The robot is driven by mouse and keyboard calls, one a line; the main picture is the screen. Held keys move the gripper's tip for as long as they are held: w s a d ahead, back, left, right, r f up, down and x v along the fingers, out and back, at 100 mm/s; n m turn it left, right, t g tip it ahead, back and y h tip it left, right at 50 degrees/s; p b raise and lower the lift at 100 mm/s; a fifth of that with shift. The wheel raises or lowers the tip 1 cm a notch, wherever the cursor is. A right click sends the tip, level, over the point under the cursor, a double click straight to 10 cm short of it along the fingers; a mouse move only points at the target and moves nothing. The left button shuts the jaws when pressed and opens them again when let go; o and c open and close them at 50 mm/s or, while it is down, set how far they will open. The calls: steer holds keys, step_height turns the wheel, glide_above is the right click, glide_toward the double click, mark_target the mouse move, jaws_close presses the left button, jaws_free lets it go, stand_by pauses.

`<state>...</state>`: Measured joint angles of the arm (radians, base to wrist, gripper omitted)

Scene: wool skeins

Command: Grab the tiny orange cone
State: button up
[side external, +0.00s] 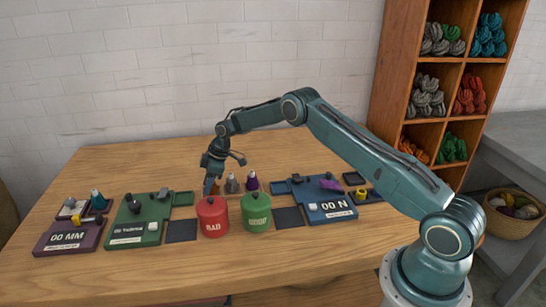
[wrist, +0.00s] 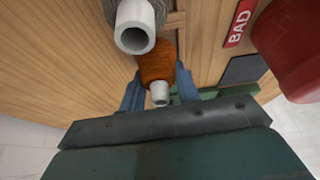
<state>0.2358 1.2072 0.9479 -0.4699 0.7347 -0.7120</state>
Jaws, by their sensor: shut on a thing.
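The tiny orange cone (wrist: 157,65) is a wound orange spool with a pale tip, in the middle of the wrist view. My gripper (wrist: 159,88) has its two blue fingers on either side of it and is shut on it. In the side external view my gripper (side external: 209,187) points down at the table behind the red canister, and only a sliver of orange shows beside its fingers. I cannot tell whether the cone touches the table.
A grey cone (wrist: 140,22) stands close to the orange one; a purple cone (side external: 252,182) is farther right. The red BAD canister (side external: 212,217) and green GOOD canister (side external: 256,213) stand in front. Green (side external: 125,235) and blue (side external: 318,211) boards lie to either side. The back left table is clear.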

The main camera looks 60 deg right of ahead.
steer(key=shift+r, duration=0.25)
jaws_close()
step_height(320, 180, up, 20)
steer(key=shift+f, duration=0.25)
steer(key=shift+d, duration=0.1)
stand_by(0.7)
